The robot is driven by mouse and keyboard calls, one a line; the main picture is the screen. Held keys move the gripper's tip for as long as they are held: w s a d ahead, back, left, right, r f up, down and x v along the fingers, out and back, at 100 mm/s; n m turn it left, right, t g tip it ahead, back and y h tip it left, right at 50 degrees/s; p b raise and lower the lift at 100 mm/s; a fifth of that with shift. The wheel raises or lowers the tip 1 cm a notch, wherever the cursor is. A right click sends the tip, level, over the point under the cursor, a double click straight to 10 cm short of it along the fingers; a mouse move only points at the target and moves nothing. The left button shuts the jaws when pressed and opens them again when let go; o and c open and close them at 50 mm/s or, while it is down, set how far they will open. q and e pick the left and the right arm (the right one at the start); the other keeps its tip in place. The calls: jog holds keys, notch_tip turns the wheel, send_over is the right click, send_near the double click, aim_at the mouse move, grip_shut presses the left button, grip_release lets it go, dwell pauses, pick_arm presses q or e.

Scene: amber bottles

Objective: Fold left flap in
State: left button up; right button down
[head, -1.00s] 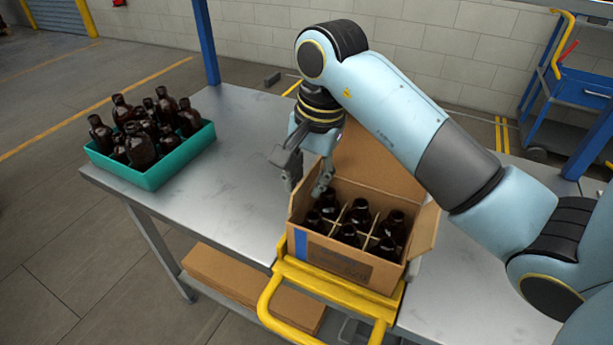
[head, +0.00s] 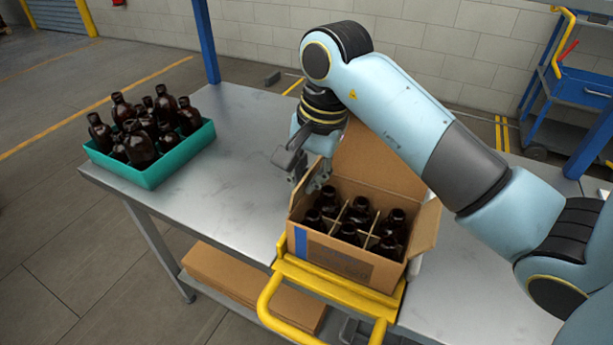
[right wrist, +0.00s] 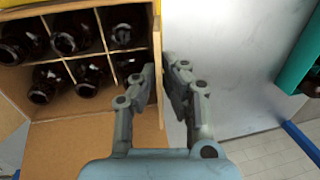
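The cardboard box (head: 345,262) holds dark amber bottles between dividers. Its left flap (head: 298,203) stands up at the left side, partly hidden by my right gripper (head: 304,176). In the right wrist view the left flap (right wrist: 158,50) is seen nearly edge-on, running between the two fingertips of my right gripper (right wrist: 162,76). One finger is on the bottle side, close to the flap. The other is on the outer side, with a narrow gap showing. The gripper is partly open. My left gripper is not in view.
The back flap (head: 380,165) and right flap (head: 426,228) stand open. A teal crate (head: 165,170) of bottles sits at the table's left. The metal table (head: 235,165) between crate and box is clear. A yellow frame (head: 335,290) runs along the box front.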

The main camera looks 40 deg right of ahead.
jog(key=t+b, duration=0.1)
jog(key=b, duration=0.2)
jog(key=s+f+t+y+b, duration=0.1)
jog(key=t+b, duration=0.1)
jog(key=b, duration=0.1)
jog(key=t+y+b, duration=0.1)
jog(key=b, duration=0.2)
jog(key=shift+s+d+f+t, duration=0.15)
jog(key=shift+s+d+t, duration=0.15)
jog(key=shift+s+t+y+b, duration=0.1)
jog(key=shift+t+y+b, duration=0.2)
jog(key=shift+t+b, duration=0.55)
jog(key=shift+r, duration=0.2)
jog(key=c, duration=1.5)
grip_release()
jog(key=shift+r, duration=0.1)
